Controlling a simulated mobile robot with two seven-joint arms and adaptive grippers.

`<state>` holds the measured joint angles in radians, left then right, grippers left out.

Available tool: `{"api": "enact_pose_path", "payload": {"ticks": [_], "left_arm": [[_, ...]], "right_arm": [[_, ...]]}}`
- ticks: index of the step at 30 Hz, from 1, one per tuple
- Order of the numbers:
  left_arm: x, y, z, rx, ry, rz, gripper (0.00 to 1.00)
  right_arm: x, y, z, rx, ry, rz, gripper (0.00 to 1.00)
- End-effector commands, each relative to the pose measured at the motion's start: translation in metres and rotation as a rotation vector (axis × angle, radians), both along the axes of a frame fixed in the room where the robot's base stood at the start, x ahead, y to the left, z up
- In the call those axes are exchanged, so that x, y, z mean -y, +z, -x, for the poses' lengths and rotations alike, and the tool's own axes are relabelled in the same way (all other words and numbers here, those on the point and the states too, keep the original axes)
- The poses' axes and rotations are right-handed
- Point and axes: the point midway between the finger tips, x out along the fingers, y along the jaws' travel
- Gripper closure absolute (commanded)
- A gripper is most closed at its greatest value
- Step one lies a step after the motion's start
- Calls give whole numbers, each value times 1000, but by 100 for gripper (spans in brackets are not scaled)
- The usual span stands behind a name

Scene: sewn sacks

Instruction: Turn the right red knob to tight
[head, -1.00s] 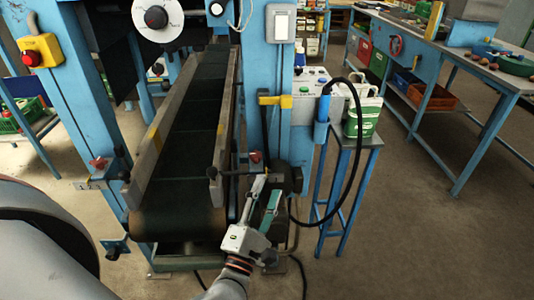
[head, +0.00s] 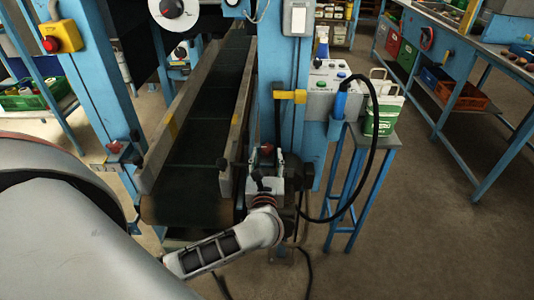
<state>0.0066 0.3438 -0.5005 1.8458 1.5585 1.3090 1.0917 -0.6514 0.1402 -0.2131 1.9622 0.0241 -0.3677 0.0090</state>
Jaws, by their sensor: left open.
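The right red knob (head: 267,148) sits on the blue post at the right side of the conveyor's front end. My left gripper (head: 265,164) is open, pointing up and away just below and in front of this knob. Its fingers are small and partly lost against the dark parts behind, so I cannot tell whether they touch the knob. The left red knob (head: 114,147) is on the blue post at the other side of the conveyor. My right gripper is out of view.
The conveyor belt (head: 203,125) runs away from me between its side rails. A yellow bracket (head: 290,96) is above the right knob. A black cable (head: 372,150) loops down beside the stand with a white-and-green container (head: 382,118). Floor is clear at right.

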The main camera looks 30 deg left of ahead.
Motion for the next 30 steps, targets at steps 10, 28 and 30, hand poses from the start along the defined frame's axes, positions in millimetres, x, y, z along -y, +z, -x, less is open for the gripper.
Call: {"api": "enact_pose_path", "payload": {"ticks": [10, 28, 30], "left_arm": [[-6, 0, -9, 1, 0, -1, 58], [-10, 0, -8, 1, -88, -10, 96], [-11, -1, -7, 1, -140, -8, 96]], "right_arm": [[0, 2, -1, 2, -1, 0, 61], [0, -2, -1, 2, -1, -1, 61], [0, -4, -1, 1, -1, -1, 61]]}}
